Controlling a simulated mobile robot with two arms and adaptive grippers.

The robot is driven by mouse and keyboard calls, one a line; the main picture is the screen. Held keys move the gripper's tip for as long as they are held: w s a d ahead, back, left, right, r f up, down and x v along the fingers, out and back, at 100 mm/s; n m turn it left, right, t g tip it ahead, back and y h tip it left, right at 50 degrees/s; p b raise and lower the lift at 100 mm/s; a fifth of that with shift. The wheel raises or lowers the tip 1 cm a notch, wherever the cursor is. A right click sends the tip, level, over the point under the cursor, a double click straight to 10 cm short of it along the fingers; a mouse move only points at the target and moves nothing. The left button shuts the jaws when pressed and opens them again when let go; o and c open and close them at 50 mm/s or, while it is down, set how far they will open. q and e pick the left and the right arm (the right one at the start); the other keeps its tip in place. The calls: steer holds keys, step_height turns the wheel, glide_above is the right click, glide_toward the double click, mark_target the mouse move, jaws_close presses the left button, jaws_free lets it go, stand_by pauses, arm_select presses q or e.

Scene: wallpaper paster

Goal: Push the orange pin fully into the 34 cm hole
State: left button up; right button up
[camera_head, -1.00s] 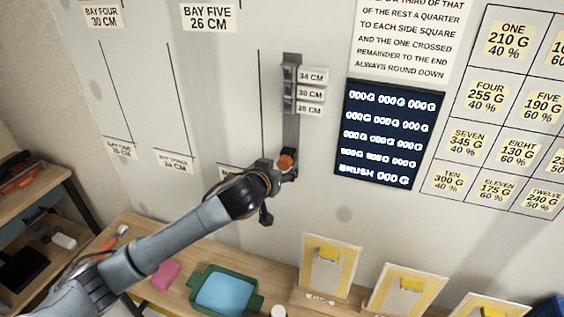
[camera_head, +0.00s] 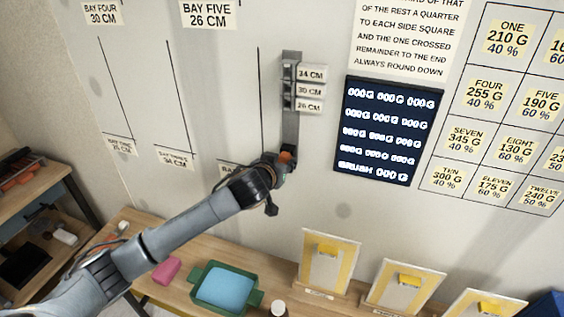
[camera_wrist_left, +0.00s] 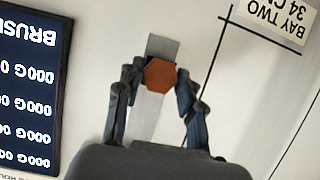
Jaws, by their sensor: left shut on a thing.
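A narrow grey metal strip (camera_head: 291,125) is fixed upright on the wall. Its upper part carries labels for 34 CM (camera_head: 311,73), 30 CM (camera_head: 310,90) and 26 CM (camera_head: 308,105), with dark slots beside them. My left gripper (camera_head: 287,160) is at the strip's lower end, well below the 34 CM label. It is shut on the orange pin (camera_head: 286,156). In the left wrist view the pin's flat orange head (camera_wrist_left: 160,73) sits between the two dark fingers, in front of the grey strip (camera_wrist_left: 146,112). The pin's far end is hidden. My right gripper is not in view.
A dark board with white writing (camera_head: 387,132) hangs right of the strip. Below stands a wooden bench (camera_head: 180,293) with a green tray (camera_head: 257,299), a pink block (camera_head: 167,270) and yellow-and-white panels (camera_head: 329,262).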

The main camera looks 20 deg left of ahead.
arm_select(q)
steer(key=shift+s, duration=0.15)
steer(key=shift+s+a+p, duration=0.1)
steer(key=shift+s+p, duration=1)
steer(key=shift+s, duration=1.8)
steer(key=s+d+f+b, duration=0.1)
steer(key=s+b, duration=0.2)
steer(key=s, duration=0.5)
steer(key=s+f+b, duration=0.2)
steer(key=s+b, duration=0.1)
steer(key=s, duration=0.6)
steer(key=w+a+r+n+h+p, duration=0.1)
steer(key=w+r+n+p, duration=0.3)
steer(key=r, duration=0.9)
steer(key=w+r+n+t+h+p, duration=0.1)
steer(key=w+r+n+h+p, duration=0.3)
steer(key=r, duration=0.9)
steer(key=w+p, duration=0.3)
steer(key=w, duration=0.2)
steer(key=shift+w+a+r+h, duration=0.15)
steer(key=shift+a+r+h, duration=0.15)
steer(key=shift+a+r, duration=0.05)
